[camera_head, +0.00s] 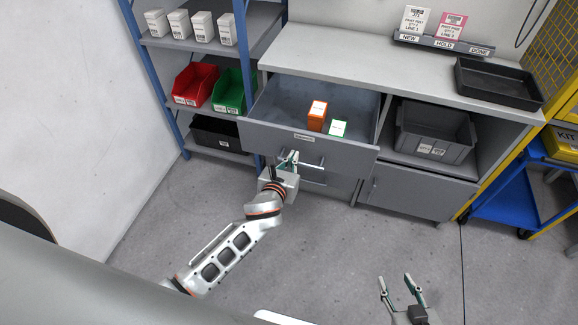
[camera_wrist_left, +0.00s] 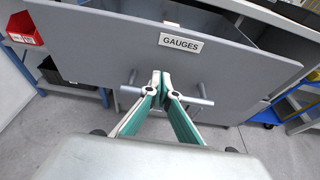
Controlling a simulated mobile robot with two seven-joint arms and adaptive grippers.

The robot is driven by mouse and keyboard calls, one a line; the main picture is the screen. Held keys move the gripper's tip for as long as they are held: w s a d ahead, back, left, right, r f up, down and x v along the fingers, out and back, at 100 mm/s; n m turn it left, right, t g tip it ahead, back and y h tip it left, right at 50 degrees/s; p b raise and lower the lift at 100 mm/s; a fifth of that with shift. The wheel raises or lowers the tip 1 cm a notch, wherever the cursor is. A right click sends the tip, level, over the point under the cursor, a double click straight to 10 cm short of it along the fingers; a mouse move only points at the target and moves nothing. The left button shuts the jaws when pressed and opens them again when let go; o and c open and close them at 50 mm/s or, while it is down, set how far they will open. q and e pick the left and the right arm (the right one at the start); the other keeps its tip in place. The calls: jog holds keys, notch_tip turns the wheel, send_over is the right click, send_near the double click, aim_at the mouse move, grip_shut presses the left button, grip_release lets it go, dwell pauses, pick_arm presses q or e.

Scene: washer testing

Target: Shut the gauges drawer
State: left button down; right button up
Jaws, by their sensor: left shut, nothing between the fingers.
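The gauges drawer (camera_head: 350,147) is pulled out from the grey cabinet, and its inside shows. Its front (camera_wrist_left: 100,55) carries a white GAUGES label (camera_wrist_left: 181,43). A bar handle (camera_wrist_left: 198,101) sits below the label, partly hidden behind my fingers. An orange box (camera_head: 317,115) and a green-and-white box (camera_head: 337,127) are inside the drawer. My left gripper (camera_head: 290,158) is shut and empty at the drawer front; it also shows in the left wrist view (camera_wrist_left: 161,76). Its fingertips overlap the handle's middle; I cannot tell whether they touch. My right gripper (camera_head: 396,281) is open and empty above the floor.
A shelf at left holds white boxes (camera_head: 203,26), a red bin (camera_head: 195,84), a green bin (camera_head: 234,90) and a black bin (camera_head: 215,132). A grey crate (camera_head: 433,133) is in the cabinet's right bay. A black tray (camera_head: 498,83) is on the worktop (camera_head: 350,50). The floor in front is clear.

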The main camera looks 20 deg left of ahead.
pick_arm(q)
jog(key=shift+x, duration=0.85)
jog(key=shift+w, duration=0.2)
pick_arm(e)
jog(key=shift+s+f, duration=0.1)
jog(key=shift+f, duration=0.2)
